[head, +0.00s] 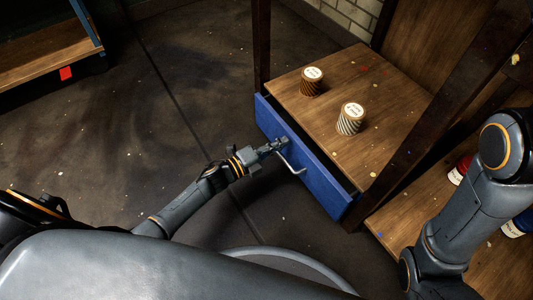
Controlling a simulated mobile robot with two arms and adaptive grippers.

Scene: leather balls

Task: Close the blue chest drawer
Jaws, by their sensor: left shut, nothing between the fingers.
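The blue drawer (315,172) sits under a wooden shelf top at the middle right of the head view. Its blue front stands out from the frame, with a narrow dark gap behind its right part. A grey metal handle (293,168) is on the front. My left gripper (279,146) is shut and empty, with its tips at the drawer front beside the handle; I cannot tell whether they touch. My right arm shows at the right edge, but its gripper is out of view.
A brown-striped container (312,82) and a white-striped container (350,119) stand on the wooden top (385,95). Dark posts frame the shelf. A lower wooden shelf (395,222) holds a red item (459,170). Open floor (110,150) lies left.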

